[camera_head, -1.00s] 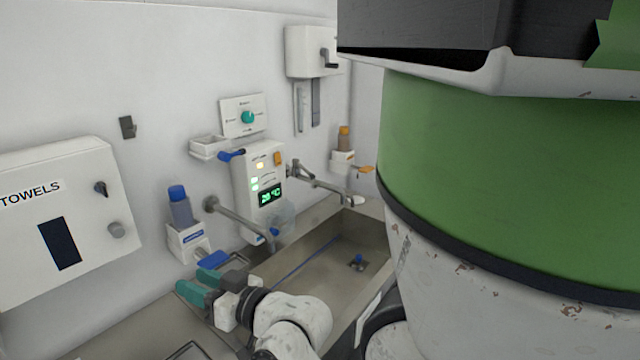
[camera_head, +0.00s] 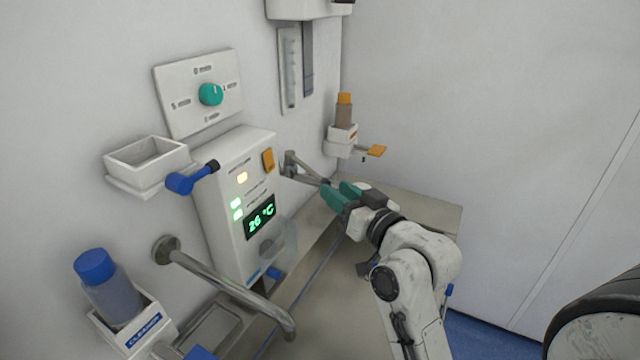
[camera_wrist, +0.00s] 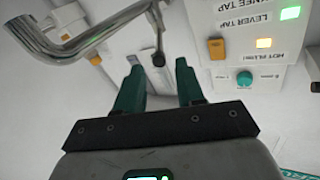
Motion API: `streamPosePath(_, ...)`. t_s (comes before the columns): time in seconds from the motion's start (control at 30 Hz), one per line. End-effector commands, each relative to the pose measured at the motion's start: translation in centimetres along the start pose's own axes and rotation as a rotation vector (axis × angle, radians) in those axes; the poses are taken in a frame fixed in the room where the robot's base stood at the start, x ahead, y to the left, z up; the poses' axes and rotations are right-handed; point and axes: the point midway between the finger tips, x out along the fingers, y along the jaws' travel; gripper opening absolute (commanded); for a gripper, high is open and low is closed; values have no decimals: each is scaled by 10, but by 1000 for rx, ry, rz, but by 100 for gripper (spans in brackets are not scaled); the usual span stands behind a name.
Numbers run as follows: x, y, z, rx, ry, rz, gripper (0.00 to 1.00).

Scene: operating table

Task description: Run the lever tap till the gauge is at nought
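The lever tap (camera_head: 300,170) is a chrome tap on the wall, right of the white control box. In the wrist view its bent chrome spout (camera_wrist: 85,35) crosses the upper left. A thin lever with a dark end (camera_wrist: 158,57) shows beyond the gap between my fingertips. My gripper (camera_head: 340,193) has teal fingers and is at the tap's outer end. In the wrist view my gripper (camera_wrist: 160,75) is open, with nothing between the fingers; contact with the lever cannot be told. A clear scaled tube gauge (camera_head: 291,72) hangs on the wall above; its level is unreadable.
The control box (camera_head: 225,215) reads 26 °C, with lit lamps and an orange switch (camera_head: 268,160). A dial panel has a teal knob (camera_head: 210,94). Another chrome spout (camera_head: 230,280) and a blue lever (camera_head: 190,180) are at left. Bottle holders flank the sink, an orange-capped bottle (camera_head: 344,110) at right.

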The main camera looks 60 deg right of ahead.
Motion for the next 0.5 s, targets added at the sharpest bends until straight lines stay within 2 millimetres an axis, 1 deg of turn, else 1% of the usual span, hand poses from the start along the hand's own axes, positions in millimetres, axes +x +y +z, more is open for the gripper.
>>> streamPosePath(0.03, 5, 1, 6, -1, 4, -2, 38)
streamPosePath(0.3, 27, 1, 5, -2, 4, 0, 38)
streamPosePath(0.37, 39, 0, -3, 0, -1, 0, 38)
streamPosePath(0.5, 60, 0, -2, 0, -1, 1, 38)
